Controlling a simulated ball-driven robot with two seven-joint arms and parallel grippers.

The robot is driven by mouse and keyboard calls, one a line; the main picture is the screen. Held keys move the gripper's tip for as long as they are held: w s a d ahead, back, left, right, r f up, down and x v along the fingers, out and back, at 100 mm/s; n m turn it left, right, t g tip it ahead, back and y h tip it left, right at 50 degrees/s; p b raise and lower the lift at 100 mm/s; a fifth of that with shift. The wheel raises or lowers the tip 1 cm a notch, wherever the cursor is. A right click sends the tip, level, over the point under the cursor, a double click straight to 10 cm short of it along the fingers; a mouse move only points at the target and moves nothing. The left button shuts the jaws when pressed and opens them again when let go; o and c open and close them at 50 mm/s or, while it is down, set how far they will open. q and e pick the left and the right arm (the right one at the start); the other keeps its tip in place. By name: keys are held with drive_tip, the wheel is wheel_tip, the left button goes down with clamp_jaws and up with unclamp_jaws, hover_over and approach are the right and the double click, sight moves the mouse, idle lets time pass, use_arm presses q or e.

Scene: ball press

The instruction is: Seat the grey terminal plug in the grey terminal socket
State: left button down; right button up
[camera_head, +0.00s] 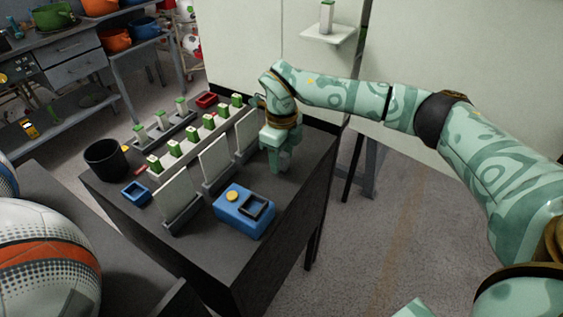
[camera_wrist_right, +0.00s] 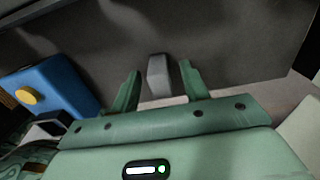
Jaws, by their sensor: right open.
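My right gripper (camera_head: 277,168) points down over the right part of the dark table, beyond the blue box. In the right wrist view its two green fingers (camera_wrist_right: 159,74) are open and apart. A small grey block (camera_wrist_right: 159,82), which looks like the grey terminal plug, shows between the fingers, with gaps at both sides. In the head view the gripper hides this block. I cannot pick out the grey terminal socket for certain. The blue box (camera_head: 236,222) has a yellow button and a dark rectangular frame on top. My left gripper is not in view.
White upright panels (camera_head: 214,163) in dark holders stand left of the gripper. Several green-topped white blocks (camera_head: 171,145) stand in rows behind them. The right front tabletop is clear.

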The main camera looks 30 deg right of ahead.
sight(284, 154)
clamp_jaws()
drive_tip(key=shift+r, duration=0.1)
drive_tip(key=r, duration=0.1)
drive_tip(key=r+p, duration=0.1)
drive_tip(key=r, duration=0.2)
drive_tip(key=shift+s+d+r+p, duration=0.1)
drive_tip(key=shift+s+d+p, duration=0.1)
drive_tip(key=shift+d+p, duration=0.1)
drive_tip(key=s+d+r+p, duration=0.1)
drive_tip(key=s+d+r, duration=0.2)
drive_tip(key=s, duration=0.3)
drive_tip(key=s+d+r+p, duration=0.2)
drive_tip(key=s+d+r, duration=0.1)
drive_tip(key=s+r, duration=0.2)
drive_tip(key=shift+s+d+r+p, duration=0.25)
drive_tip(key=shift+s+r+p, duration=0.05)
drive_tip(key=shift+s+r, duration=0.05)
